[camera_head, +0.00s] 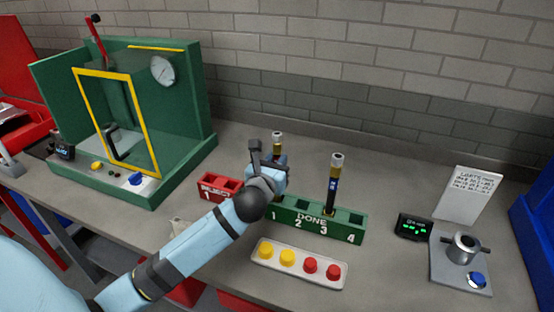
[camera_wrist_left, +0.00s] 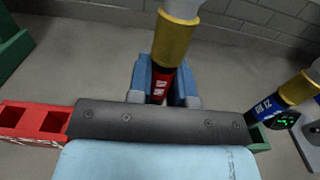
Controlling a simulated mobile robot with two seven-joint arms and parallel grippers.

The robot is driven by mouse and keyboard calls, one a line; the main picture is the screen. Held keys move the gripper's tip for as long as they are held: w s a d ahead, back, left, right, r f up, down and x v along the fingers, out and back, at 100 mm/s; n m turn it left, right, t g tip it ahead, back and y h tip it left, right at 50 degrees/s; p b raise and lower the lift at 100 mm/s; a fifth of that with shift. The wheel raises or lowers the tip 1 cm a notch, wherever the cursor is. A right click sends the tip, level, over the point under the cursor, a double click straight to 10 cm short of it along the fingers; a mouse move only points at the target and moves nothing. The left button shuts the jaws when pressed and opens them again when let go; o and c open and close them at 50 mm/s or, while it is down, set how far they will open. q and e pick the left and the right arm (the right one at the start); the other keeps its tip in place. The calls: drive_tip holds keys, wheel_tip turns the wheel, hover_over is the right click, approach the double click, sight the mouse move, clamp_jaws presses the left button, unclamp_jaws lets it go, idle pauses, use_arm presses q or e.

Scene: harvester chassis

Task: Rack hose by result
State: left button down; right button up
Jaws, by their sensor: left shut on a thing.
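My left gripper (camera_head: 276,168) is shut on a hose (camera_head: 277,140) held upright above the slot 1 end of the green DONE rack (camera_head: 311,221). In the left wrist view the hose (camera_wrist_left: 173,40) shows a gold collar and a red label between the blue fingers (camera_wrist_left: 162,84). Its lower end is hidden, so I cannot tell whether it is in a slot. A second hose (camera_head: 333,185) with a blue label stands upright in slot 3. The red REJECT rack (camera_head: 218,188) is left of the DONE rack, partly covered by my gripper; its visible slots look empty.
A green test cabinet (camera_head: 180,150) with a yellow-framed door and gauge stands at left. At right are a small display (camera_head: 413,228), a grey fixture (camera_head: 462,250) and a white sign (camera_head: 468,195).

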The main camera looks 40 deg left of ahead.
use_arm(q)
drive_tip(key=shift+f+b, duration=0.65)
drive_tip(key=shift+f, duration=0.65)
drive_tip(key=c, duration=1)
unclamp_jaws()
drive_tip(key=shift+o, duration=0.2)
drive_tip(key=b+v, duration=0.1)
drive_tip(key=v, duration=1.3)
drive_tip(key=shift+a, duration=0.1)
